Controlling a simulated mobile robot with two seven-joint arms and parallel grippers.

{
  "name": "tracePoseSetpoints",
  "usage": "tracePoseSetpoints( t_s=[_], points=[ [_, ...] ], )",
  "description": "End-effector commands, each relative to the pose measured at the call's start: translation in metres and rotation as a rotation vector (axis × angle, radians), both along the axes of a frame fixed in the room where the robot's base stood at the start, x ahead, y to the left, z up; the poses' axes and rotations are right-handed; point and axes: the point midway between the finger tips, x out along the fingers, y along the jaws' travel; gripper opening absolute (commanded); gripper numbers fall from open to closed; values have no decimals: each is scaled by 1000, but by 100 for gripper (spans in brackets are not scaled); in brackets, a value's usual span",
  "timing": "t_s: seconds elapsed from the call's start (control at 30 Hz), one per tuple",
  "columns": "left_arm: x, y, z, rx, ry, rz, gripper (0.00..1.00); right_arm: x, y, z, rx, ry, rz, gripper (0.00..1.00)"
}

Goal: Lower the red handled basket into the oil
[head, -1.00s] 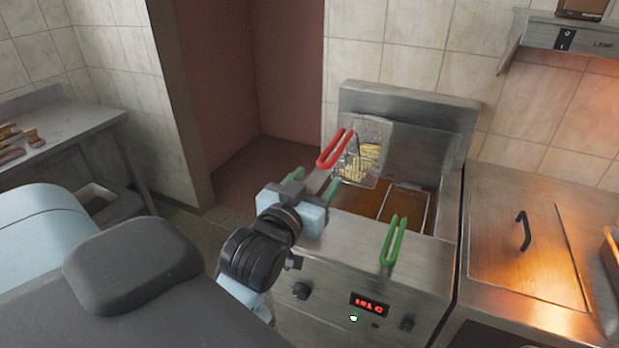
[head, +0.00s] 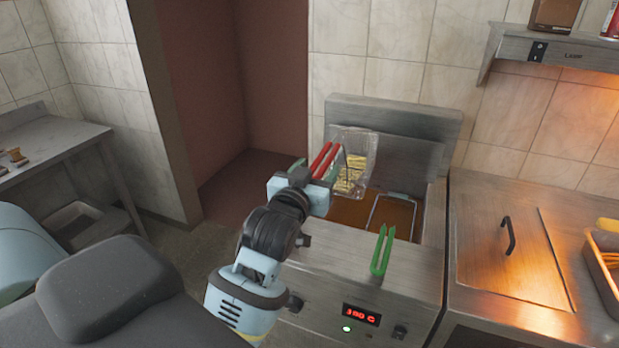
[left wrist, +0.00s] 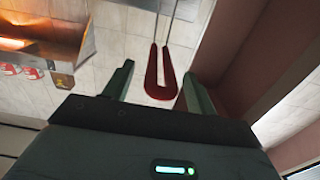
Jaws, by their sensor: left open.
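The basket (head: 357,178) with the red handle (head: 322,160) hangs tilted above the oil (head: 350,210) at the back of the fryer, with pale fries inside. My left gripper (head: 317,171) is open at the red handle, its green fingers on either side. In the left wrist view the red loop of the handle (left wrist: 161,88) sits between the two spread fingers (left wrist: 155,90); I see a gap on both sides. The basket body is out of that view. My right gripper is not in view.
A second basket (head: 393,214) with a green handle (head: 382,252) sits low in the oil, close on the right. The fryer front (head: 360,290) has knobs and a red display. A lidded steel counter (head: 505,250) stands to the right, a side table (head: 50,145) far left.

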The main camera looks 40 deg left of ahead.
Motion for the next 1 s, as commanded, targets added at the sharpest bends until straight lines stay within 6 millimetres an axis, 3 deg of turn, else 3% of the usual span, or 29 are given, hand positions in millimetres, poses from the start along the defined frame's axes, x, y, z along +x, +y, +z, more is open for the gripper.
tracePoseSetpoints(
  t_s=[0.3,0.73,0.77,1.0],
  points=[
    [2,1,-1,0,1,0,56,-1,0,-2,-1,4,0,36],
    [2,1,-1,0,1,0,0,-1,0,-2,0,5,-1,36],
    [2,1,0,0,1,0,27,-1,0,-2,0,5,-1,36],
    [2,1,-1,0,1,0,0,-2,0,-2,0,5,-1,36]
  ],
)
